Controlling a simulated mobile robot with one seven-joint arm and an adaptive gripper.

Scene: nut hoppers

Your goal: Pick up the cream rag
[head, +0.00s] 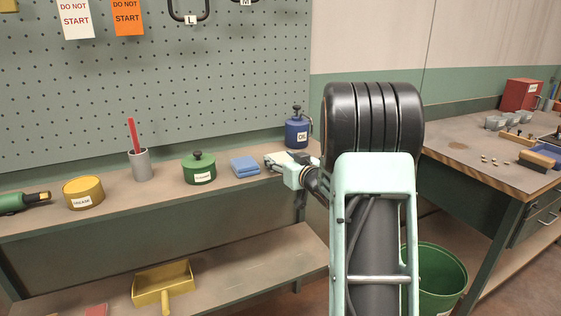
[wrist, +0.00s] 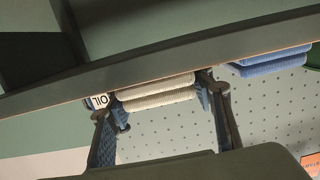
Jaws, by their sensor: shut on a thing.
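The cream rag (wrist: 156,92) is a folded, layered cloth. In the wrist view it sits between the two fingers of my gripper (wrist: 160,100), with a finger against each end. My gripper is shut on it. In the head view my gripper (head: 280,163) is at the right end of the workbench shelf, between the folded blue rag and the blue oil can. There the cream rag is mostly hidden by my gripper and cannot be made out clearly. Whether the rag still touches the bench is not clear.
The blue rag (head: 244,166) lies just left of my gripper, and the blue oil can (head: 297,132) stands just behind. Further left are a green lidded pot (head: 199,170), a grey cup (head: 141,166) and a yellow tin (head: 83,193). The perforated board (head: 160,80) rises behind.

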